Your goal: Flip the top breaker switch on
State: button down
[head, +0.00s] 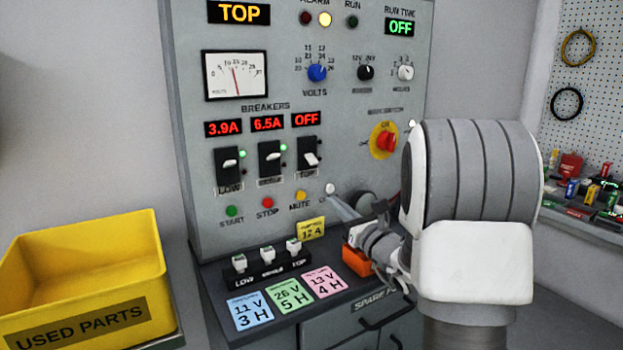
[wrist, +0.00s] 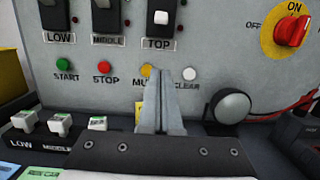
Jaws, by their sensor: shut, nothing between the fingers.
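The top breaker switch (head: 310,157) is a white lever on a black plate labelled TOP, rightmost of three breakers on the grey panel. The red display above it (head: 306,119) reads OFF. Its lever also shows at the top of the wrist view (wrist: 161,18). My gripper (head: 338,199) is shut and empty, with its fingers pointing at the panel below and to the right of the switch. In the wrist view the fingertips (wrist: 175,76) appear below the TOP label, overlapping the area between the MUTE and CLEAR buttons. I cannot tell whether they touch the panel.
The low breaker (head: 229,161) and middle breaker (head: 270,158) have lit green lamps and read 3.9A and 6.5A. A red rotary knob (head: 386,141) is to the right. A yellow bin (head: 80,265) is at left.

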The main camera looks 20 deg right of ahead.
aim_at(307, 169)
jog(key=b+x, duration=0.1)
jog(key=x, duration=0.9)
jog(key=shift+a, duration=0.1)
jog(key=shift+s+r+b, duration=0.2)
jog(key=shift+s+r, duration=0.1)
jog(key=shift+r, duration=0.3)
jog(key=shift+s+r+b, duration=0.15)
jog(key=shift+s+r, duration=0.2)
jog(key=shift+r, duration=0.25)
jog(key=shift+s+d+r, duration=0.25)
jog(key=shift+s+r, duration=0.1)
jog(key=shift+r, duration=0.3)
jog(key=shift+r+p, duration=0.2)
jog(key=shift+p, duration=0.3)
